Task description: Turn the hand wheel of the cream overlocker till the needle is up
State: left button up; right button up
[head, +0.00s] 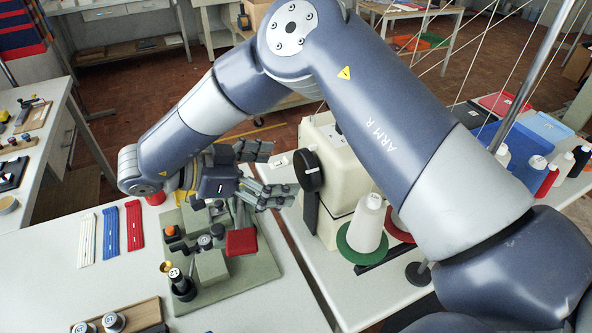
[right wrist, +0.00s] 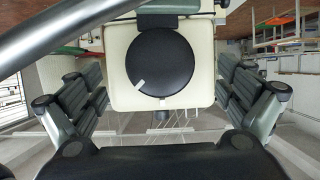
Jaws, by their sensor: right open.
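The cream overlocker (head: 335,165) stands on the right-hand table, partly hidden behind my right arm. Its black hand wheel (head: 308,170) faces left, toward my right gripper. In the right wrist view the hand wheel (right wrist: 160,63) is a black disc with a white mark at its lower left, in front of the cream body (right wrist: 118,92). My right gripper (head: 282,172) is open and empty. Its fingers (right wrist: 160,95) stand left and right of the wheel in the wrist view, apart from it. The needle is hidden. My left gripper is out of view.
A green fixture base (head: 240,275) with a red pad (head: 241,242) stands below my right gripper. White, blue and red strips (head: 110,232) lie left of it. A white thread cone (head: 367,225) stands by the overlocker, with several spools (head: 545,175) further right. A gap separates the tables.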

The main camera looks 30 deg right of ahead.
aim_at(301, 173)
jog(key=shift+x, duration=2.15)
jog(key=shift+a, duration=0.1)
jog(key=c, duration=1.1)
